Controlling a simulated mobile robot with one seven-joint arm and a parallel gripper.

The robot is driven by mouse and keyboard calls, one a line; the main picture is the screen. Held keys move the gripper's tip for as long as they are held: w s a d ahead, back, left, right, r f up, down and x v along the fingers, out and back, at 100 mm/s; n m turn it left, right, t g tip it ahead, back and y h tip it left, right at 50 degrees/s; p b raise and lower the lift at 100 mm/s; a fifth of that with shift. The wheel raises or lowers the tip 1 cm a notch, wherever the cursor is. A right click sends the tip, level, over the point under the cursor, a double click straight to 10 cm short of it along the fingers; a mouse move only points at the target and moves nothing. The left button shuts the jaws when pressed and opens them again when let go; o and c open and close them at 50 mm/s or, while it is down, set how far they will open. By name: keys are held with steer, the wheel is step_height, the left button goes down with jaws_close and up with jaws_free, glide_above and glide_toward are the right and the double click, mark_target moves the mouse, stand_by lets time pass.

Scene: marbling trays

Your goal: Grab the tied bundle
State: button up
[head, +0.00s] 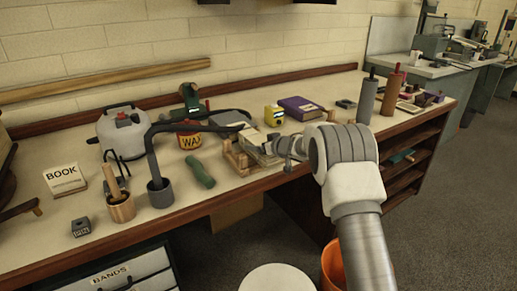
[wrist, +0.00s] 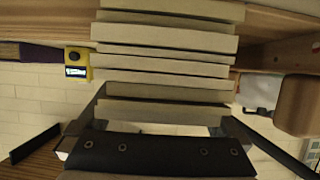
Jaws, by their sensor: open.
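A row of pale grey-beige slabs (head: 252,143), like book blocks, stands in a wooden rack (head: 236,161) near the bench's front edge. The slabs fill the middle of the wrist view (wrist: 165,50), side by side with narrow gaps. I cannot make out a tie around them, so I cannot tell which is the tied bundle. A black strip with several rivets (wrist: 155,155) crosses the bottom of that view. My gripper (head: 280,147) is open at the right side of the rack, close to the slabs. Whether it touches them cannot be told.
An orange bucket (head: 331,265) is on the floor.

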steer(key=c, duration=1.6)
steer(key=shift+r, duration=0.1)
steer(key=shift+r, duration=0.1)
